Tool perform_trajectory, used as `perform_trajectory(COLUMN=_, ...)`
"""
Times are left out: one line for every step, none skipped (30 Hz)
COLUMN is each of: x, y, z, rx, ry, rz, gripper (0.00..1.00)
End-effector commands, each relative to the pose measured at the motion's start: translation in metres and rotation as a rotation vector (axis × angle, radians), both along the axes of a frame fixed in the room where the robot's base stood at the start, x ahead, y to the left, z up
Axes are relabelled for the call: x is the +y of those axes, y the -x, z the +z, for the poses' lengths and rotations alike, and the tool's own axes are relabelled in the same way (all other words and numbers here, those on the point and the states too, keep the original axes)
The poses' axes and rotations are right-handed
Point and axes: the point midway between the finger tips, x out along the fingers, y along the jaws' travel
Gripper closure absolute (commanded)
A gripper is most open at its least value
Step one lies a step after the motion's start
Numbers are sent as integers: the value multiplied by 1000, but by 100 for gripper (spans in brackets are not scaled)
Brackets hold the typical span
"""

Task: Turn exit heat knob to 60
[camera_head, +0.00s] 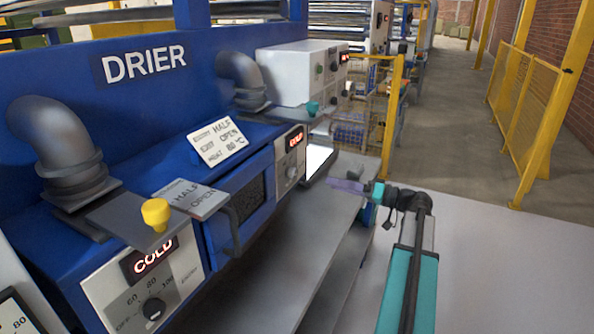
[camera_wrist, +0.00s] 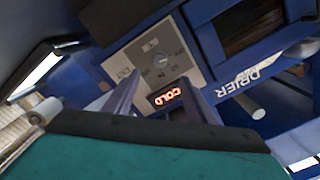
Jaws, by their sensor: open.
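The far heat panel (camera_head: 290,160) on the blue drier has a red display (camera_head: 295,140) reading COLD and a small dial knob (camera_head: 291,171) below it. In the wrist view this panel looks tilted, with its round knob (camera_wrist: 160,61) in the upper middle and the COLD display (camera_wrist: 166,96) beneath it.
A nearer heat panel (camera_head: 145,290) also reads COLD, with a black knob (camera_head: 153,308). A yellow knob (camera_head: 156,214) and dark handle (camera_head: 232,228) stand out from the drier. A grey ledge (camera_head: 290,270) runs below the panels.

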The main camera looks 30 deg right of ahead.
Motion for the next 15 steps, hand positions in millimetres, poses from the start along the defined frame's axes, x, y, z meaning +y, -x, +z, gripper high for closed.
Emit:
perform_trajectory(x=-1, y=1, z=1, rx=-1, ry=0, rz=-2, gripper=49)
perform_trajectory(x=-2, y=2, z=1, rx=-2, ry=0, rz=-3, gripper=49)
perform_trajectory(x=-3, y=2, z=1, rx=-3, ry=1, rz=-4, gripper=49)
perform_trajectory(x=-3, y=3, z=1, rx=-3, ry=1, rz=-6, gripper=49)
perform_trajectory(x=-4, y=3, z=1, rx=-3, ry=1, rz=-7, gripper=49)
perform_trajectory(x=-5, y=4, z=1, rx=-3, ry=1, rz=-8, gripper=49)
perform_trajectory(x=-5, y=4, z=1, rx=-2, ry=1, rz=-9, gripper=49)
perform_trajectory(x=-6, y=4, z=1, rx=-3, ry=1, rz=-10, gripper=49)
perform_trajectory(x=-7, y=5, z=1, rx=-3, ry=1, rz=-11, gripper=49)
perform_trajectory(x=-7, y=5, z=1, rx=-2, ry=1, rz=-12, gripper=49)
perform_trajectory(x=-7, y=5, z=1, rx=-2, ry=1, rz=-12, gripper=49)
perform_trajectory(x=-8, y=5, z=1, rx=-3, ry=1, rz=-13, gripper=49)
perform_trajectory(x=-8, y=5, z=1, rx=-2, ry=0, rz=-13, gripper=49)
perform_trajectory(x=-8, y=5, z=1, rx=-2, ry=0, rz=-13, gripper=49)
perform_trajectory(x=-8, y=4, z=1, rx=-2, ry=0, rz=-13, gripper=49)
